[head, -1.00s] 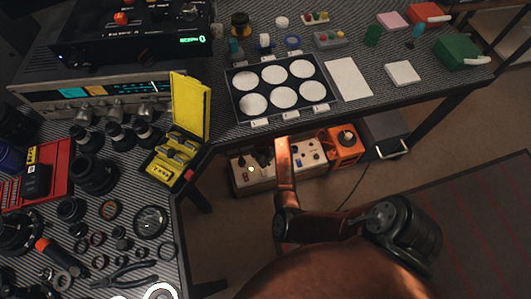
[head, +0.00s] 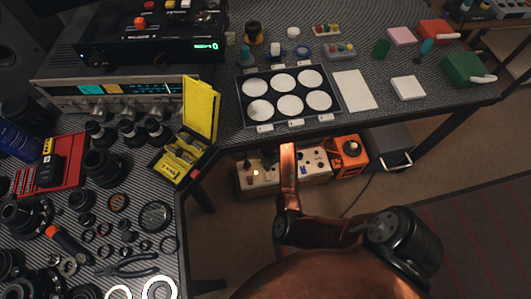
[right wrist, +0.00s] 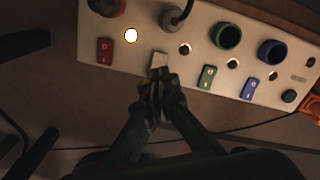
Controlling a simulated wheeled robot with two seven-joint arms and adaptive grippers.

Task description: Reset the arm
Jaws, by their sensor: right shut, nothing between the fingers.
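My right arm, in copper and black, reaches from the bottom of the head view past the table's front edge. My right gripper (right wrist: 158,85) shows in the right wrist view with its dark fingers shut and nothing between them. It hangs in front of a beige panel box (right wrist: 145,12) with sockets, knobs and coloured switches. My left gripper is not in view.
The table holds a black tray of white discs (head: 290,123), an open yellow case (head: 201,108), a red tray (head: 72,178) and several lens parts at the left. An orange box (head: 350,155) and grey box (head: 388,148) stand below. Floor at the right is clear.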

